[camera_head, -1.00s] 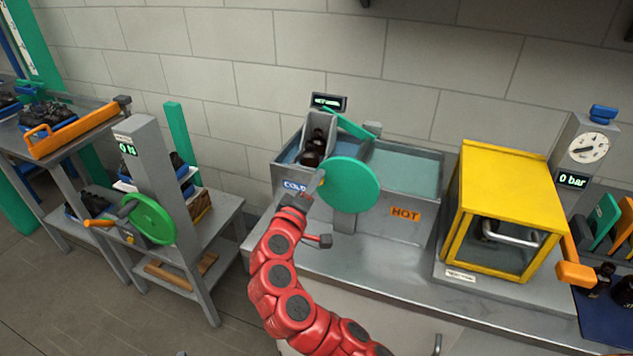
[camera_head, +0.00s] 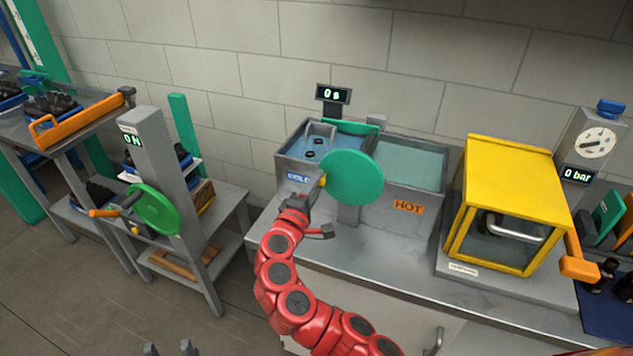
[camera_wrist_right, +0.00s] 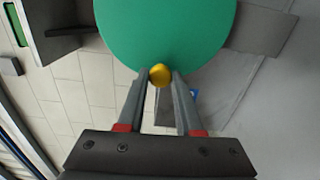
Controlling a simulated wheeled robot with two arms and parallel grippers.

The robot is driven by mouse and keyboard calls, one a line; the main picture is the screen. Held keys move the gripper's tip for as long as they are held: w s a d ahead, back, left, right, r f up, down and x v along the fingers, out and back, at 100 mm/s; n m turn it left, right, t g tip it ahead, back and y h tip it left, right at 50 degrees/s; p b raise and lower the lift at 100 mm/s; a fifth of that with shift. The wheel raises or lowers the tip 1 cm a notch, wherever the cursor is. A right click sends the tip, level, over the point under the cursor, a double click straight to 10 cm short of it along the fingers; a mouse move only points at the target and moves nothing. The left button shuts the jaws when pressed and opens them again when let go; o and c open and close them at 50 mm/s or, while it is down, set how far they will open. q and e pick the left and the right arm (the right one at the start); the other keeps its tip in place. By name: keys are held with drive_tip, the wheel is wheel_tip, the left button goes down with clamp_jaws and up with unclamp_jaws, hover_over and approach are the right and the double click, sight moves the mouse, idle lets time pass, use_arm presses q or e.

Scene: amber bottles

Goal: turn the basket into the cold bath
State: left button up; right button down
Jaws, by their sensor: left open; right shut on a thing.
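The cold bath (camera_head: 300,180) is the left half of a steel double tank, labelled COLD and filled with blue water. The basket (camera_head: 320,128) sits low in it; a grey frame and two dark bottle tops show above the water, the rest is hidden. A green wheel (camera_head: 352,178) stands upright in front of the tank. My right gripper (camera_head: 311,190) is shut on its yellow knob (camera_wrist_right: 160,75), at the wheel's left edge. My left gripper (camera_head: 169,349) is open and empty at the bottom edge; only its fingertips show.
The hot bath (camera_head: 410,168) adjoins on the right. A display (camera_head: 333,94) behind the tank reads 0 s. A yellow-framed cabinet (camera_head: 515,190) stands further right. A grey post with a smaller green wheel (camera_head: 155,209) stands left. The counter front (camera_head: 370,250) is clear beside my right arm.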

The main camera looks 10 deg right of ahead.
drive_tip(key=shift+f+n, duration=0.2)
drive_tip(key=shift+n, duration=0.1)
idle(0.4)
drive_tip(key=c, duration=0.6)
unclamp_jaws()
